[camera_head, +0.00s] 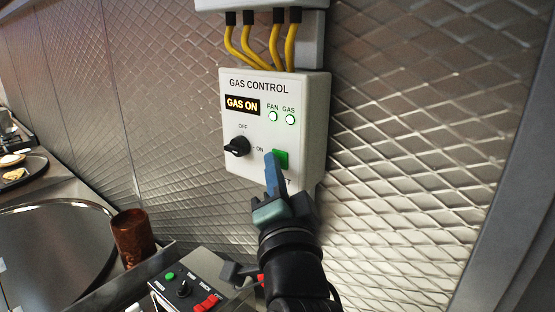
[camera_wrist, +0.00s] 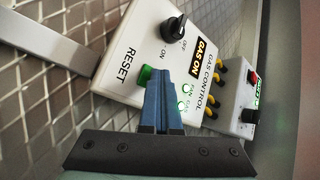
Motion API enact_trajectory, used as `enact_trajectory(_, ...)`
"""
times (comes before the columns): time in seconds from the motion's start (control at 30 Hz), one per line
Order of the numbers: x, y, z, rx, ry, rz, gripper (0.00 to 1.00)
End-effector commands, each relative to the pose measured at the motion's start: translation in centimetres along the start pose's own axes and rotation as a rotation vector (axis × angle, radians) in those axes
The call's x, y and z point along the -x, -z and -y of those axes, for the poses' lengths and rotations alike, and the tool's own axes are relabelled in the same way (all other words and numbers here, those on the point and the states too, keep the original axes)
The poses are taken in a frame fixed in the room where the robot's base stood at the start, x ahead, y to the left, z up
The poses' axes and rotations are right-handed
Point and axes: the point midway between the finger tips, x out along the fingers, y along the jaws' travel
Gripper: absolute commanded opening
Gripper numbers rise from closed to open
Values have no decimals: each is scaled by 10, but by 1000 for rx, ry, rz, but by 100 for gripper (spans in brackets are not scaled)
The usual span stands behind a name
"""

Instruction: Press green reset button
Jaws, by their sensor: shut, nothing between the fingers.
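The green reset button (camera_head: 281,158) is on the lower right of the white gas control box (camera_head: 310,130). It also shows in the wrist view (camera_wrist: 145,76), beside the word RESET. My gripper (camera_head: 270,156) is shut and empty, its blue fingertips in front of the box at the button's left edge in the head view. In the wrist view the fingertips (camera_wrist: 157,72) overlap the button's edge. I cannot tell whether they touch it. The display (camera_head: 242,105) reads GAS ON, and the FAN and GAS lamps are lit. The black knob (camera_head: 237,147) points toward ON.
Yellow cables (camera_head: 262,45) run from the box top to another unit. A small panel (camera_head: 190,288) with a green button, knob and red switch sits below my arm. A brown cup (camera_head: 132,238) and a round steel lid or pan (camera_head: 55,255) are at lower left.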

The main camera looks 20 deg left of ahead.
Motion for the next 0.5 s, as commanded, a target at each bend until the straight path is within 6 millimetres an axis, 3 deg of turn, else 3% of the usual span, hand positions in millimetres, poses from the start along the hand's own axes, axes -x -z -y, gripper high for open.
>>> enact_trajectory(0.5, 11, -7, 8, 0, 0, -1, 0)
